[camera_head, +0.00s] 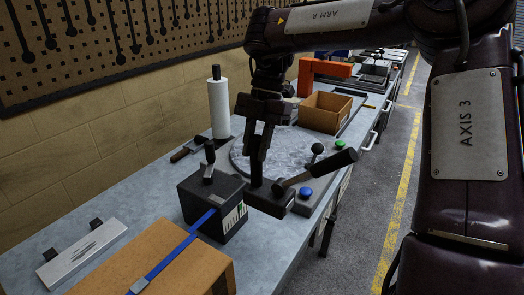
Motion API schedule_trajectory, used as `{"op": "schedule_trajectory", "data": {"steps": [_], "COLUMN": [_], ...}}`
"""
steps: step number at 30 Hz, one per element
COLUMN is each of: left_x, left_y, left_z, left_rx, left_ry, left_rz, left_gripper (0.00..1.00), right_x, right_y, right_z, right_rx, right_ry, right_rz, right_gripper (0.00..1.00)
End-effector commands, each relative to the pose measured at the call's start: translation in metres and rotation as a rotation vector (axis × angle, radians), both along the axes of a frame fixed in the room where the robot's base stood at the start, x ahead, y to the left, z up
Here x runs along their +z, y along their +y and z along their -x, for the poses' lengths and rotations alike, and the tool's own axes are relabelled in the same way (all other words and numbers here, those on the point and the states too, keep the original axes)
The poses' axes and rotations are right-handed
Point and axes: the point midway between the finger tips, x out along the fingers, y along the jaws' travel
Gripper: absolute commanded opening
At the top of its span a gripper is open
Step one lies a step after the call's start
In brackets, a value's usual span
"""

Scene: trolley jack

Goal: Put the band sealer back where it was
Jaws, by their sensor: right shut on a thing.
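The band sealer (270,201), as I take it, is a dark tool with a flat base and a long lever ending in a black grip. It sits at or just above the bench, by the front edge of the round grey disc; I cannot tell if it touches. My right gripper (258,158) points down from above and is shut on the upright part of the sealer, which its fingers partly hide. My left gripper is out of view.
A black box (197,194) with a handle stands just left of the sealer. A carton (165,262) with a blue strap (172,257) is at front. Blue (306,192) and green (340,145) buttons sit right. A paper roll (218,108) and open box (322,112) stand behind.

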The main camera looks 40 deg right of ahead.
Motion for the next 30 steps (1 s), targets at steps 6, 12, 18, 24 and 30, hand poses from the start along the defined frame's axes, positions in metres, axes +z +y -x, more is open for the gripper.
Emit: {"op": "schedule_trajectory", "data": {"steps": [6, 12, 18, 24, 30], "left_x": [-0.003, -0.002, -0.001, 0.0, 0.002], "left_y": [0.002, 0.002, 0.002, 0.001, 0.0], "left_z": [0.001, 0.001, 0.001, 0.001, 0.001], "left_rx": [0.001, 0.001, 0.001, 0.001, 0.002], "left_ry": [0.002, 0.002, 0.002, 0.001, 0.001], "left_rz": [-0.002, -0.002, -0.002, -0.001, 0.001], "left_gripper": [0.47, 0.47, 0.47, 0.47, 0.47], "right_x": [-0.049, -0.09, -0.116, -0.127, -0.152], "right_y": [0.001, 0.001, 0.001, 0.001, 0.001], "right_z": [0.0, 0.0, -0.001, -0.001, 0.0], "right_rx": [0.0, 0.0, -0.001, -0.001, -0.001], "right_ry": [0.001, 0.001, -0.001, -0.002, 0.0], "right_rz": [-0.006, -0.005, -0.002, -0.003, -0.002], "right_gripper": [0.0, 0.0, 0.0, 0.0, 0.0]}}
